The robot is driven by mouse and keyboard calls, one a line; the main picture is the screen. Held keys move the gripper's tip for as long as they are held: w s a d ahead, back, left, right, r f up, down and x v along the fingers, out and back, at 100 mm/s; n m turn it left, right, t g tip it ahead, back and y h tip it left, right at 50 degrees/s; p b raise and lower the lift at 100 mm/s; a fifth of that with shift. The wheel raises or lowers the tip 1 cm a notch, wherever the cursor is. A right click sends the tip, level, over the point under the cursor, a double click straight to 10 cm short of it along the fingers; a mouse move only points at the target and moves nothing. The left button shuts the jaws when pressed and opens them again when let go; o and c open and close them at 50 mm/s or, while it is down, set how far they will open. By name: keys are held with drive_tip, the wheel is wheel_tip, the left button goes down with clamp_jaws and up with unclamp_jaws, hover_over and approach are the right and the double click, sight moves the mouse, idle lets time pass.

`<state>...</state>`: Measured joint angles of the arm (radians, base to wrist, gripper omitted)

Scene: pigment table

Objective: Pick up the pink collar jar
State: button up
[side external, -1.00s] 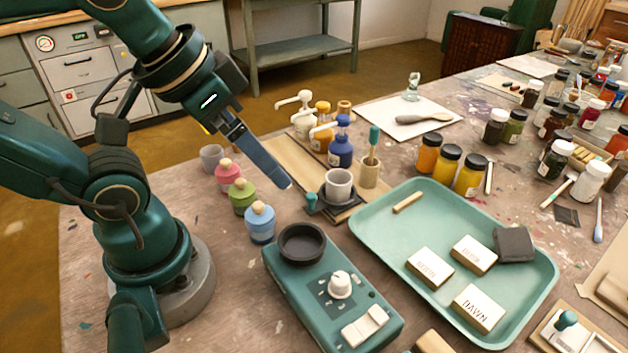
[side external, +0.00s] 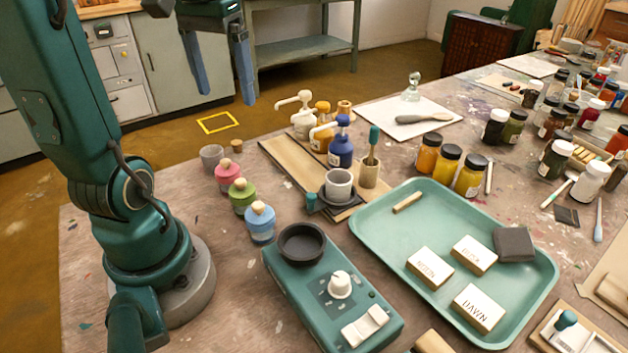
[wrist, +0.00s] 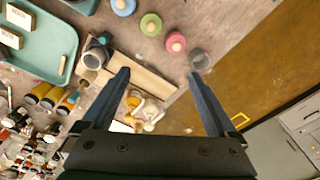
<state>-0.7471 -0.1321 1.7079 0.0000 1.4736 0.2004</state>
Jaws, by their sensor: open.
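The pink collar jar (side external: 228,175) stands upright on the table near its left edge, with a pale round stopper on top. It also shows in the wrist view (wrist: 176,43), near the top and right of centre. My gripper (side external: 225,97) is open and empty, fingers pointing down, high above the table and apart from the jar. In the wrist view the two fingers (wrist: 159,73) are spread wide with nothing between their tips; the jar appears beyond them.
A green jar (side external: 242,195) and a blue jar (side external: 260,222) stand in a row with the pink one, nearer the camera. A grey cup (side external: 211,157) is close behind it. Pump bottles (side external: 341,148) stand to the right.

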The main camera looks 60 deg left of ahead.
sight(225, 168)
drive_tip(key=shift+n+g+h, duration=0.3)
drive_tip(key=shift+n+g, duration=0.1)
drive_tip(key=shift+n, duration=0.4)
drive_tip(key=a+f, duration=0.1)
drive_tip(key=f, duration=0.6)
drive_tip(key=s+a+f, duration=0.1)
drive_tip(key=f, duration=0.5)
drive_tip(key=a+f, duration=0.1)
drive_tip(key=f, duration=0.6)
drive_tip(key=shift+s+a+f, duration=0.2)
drive_tip(key=shift+a+f, duration=0.15)
drive_tip(key=shift+a, duration=0.05)
clamp_jaws()
